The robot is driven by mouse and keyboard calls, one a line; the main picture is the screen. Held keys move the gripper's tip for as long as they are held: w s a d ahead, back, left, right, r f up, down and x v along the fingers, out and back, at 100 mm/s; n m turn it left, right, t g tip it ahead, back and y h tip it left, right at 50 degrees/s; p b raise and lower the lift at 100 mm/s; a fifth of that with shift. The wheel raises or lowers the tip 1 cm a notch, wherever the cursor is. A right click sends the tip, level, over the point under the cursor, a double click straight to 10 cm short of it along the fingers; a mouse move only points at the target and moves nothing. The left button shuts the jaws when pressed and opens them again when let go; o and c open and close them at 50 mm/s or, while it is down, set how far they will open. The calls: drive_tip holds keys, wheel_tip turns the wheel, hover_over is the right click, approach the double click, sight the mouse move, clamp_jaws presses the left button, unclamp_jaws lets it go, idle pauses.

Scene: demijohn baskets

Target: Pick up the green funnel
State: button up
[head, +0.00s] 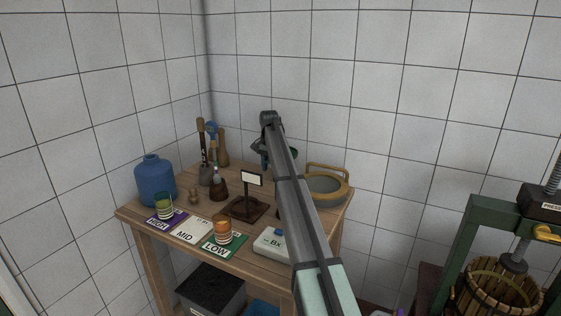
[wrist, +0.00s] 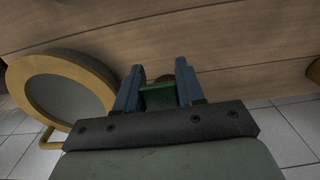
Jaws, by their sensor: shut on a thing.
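My gripper (wrist: 159,82) shows in the wrist view with its two blue fingers on either side of a green piece, the green funnel (wrist: 158,98). The fingers are shut on it, and only a small part of the funnel shows between them. Wooden boards lie beyond the fingertips. In the head view my arm crosses the picture and covers most of the gripper. A dark green shape shows beside the arm above the back of the table, but I cannot tell funnel from finger there.
A round wood-rimmed sieve (head: 327,188) stands at the table's right end, close left of my gripper in the wrist view (wrist: 103,80). A blue jug (head: 155,181), brushes, a small sign stand (head: 251,179), striped cups on labelled cards and a white scale (head: 271,243) crowd the table (head: 190,249).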

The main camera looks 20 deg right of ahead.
drive_tip(key=shift+r, duration=0.1)
wheel_tip(320, 180, up, 10)
drive_tip(key=shift+f, duration=0.1)
idle(0.5)
